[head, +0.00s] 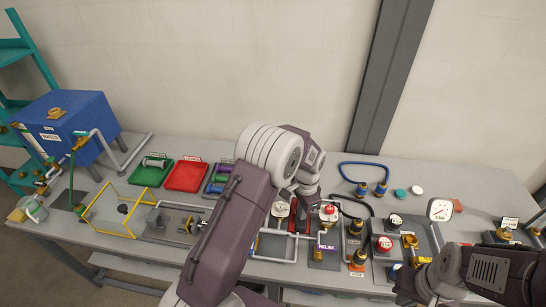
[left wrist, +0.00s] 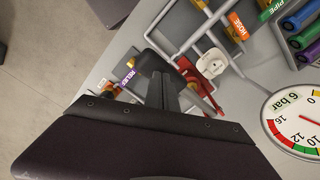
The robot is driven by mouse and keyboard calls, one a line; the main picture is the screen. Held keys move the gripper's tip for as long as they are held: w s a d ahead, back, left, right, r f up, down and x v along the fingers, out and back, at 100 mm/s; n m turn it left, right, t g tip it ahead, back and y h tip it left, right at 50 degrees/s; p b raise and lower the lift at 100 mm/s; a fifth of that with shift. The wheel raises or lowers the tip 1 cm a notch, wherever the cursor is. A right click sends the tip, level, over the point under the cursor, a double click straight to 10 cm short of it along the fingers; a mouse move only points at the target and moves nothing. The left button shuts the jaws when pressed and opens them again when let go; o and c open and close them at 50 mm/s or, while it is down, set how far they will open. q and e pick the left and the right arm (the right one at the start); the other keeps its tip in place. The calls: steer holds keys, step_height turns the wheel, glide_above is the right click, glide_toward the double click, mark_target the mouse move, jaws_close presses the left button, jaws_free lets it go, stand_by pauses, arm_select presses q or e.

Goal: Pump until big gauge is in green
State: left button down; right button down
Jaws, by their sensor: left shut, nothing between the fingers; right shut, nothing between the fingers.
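A big round gauge (left wrist: 303,118) with a white face, "bar" marking and red needle fills the right edge of the left wrist view. Its scale has red and green bands; the picture's edge cuts it off, so I cannot tell the reading. A smaller-looking white gauge (head: 440,209) stands at the right of the head view. My left gripper (left wrist: 157,62) is shut and empty above the bench, near a red part (left wrist: 195,80) and white pipes. It also shows in the head view (head: 304,197). My right gripper (head: 405,286) is shut and empty at lower right. I cannot pick out a pump handle.
The grey bench (head: 160,259) holds a blue water tank (head: 75,122), a yellow frame (head: 98,228), a green tray (head: 138,178), a red tray (head: 186,177) and several valves. A relief unit (head: 326,247) stands right of my left arm, which hides the bench's middle.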

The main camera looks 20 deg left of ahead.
arm_select(q)
step_height(320, 180, down, 4)
steer(key=shift+s+f+b, duration=0.1)
steer(key=shift+b, duration=1.1)
step_height(320, 180, down, 4)
steer(key=shift+r+b, duration=0.15)
steer(key=shift+b, duration=1)
steer(key=r+p, duration=0.7)
steer(key=r, duration=0.1)
steer(key=shift+w+r, duration=0.15)
steer(key=shift+w, duration=0.05)
steer(key=shift+r, duration=0.25)
steer(key=shift+s+f, duration=0.1)
steer(key=shift+f, duration=0.05)
